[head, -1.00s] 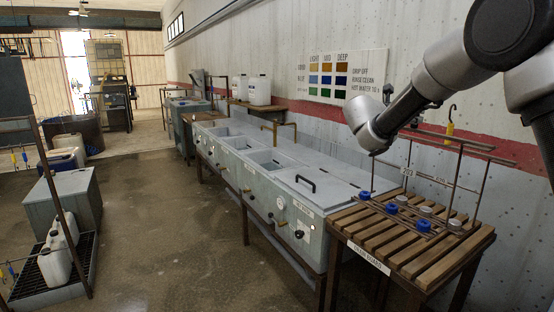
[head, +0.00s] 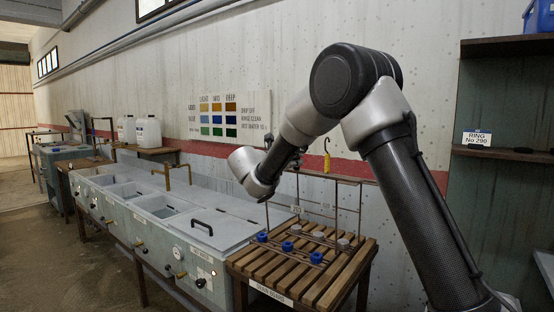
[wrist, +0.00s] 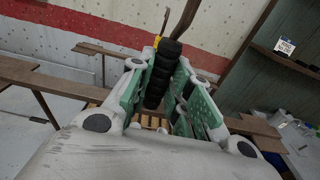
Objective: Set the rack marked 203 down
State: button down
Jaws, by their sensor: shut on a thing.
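The rack marked 203 (head: 297,209) is a brown metal frame with a small number plate, upright posts and a top bar. Blue and grey round pieces sit along its lower rails. It is upright over the slatted wooden stand (head: 335,284) in the head view; I cannot tell whether its underside touches the slats. My gripper (head: 284,164) is at the top of the rack, partly hidden by my wrist. In the wrist view its green-padded fingers (wrist: 168,82) are shut on the rack's black ribbed handle (wrist: 160,78).
A row of grey tanks with a lidded one (head: 215,228) adjoins the stand on the left. A wall with a colour chart (head: 228,117) and a yellow hook (head: 327,160) is close behind. A shelf unit (head: 505,47) stands at the right. Open floor lies at the left.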

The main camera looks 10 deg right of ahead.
aim_at(295, 172)
jog(key=shift+f, duration=2.9)
grip_release()
jog(key=shift+f, duration=0.1)
jog(key=v, duration=1.2)
jog(key=shift+f, duration=0.4)
dwell(0.7)
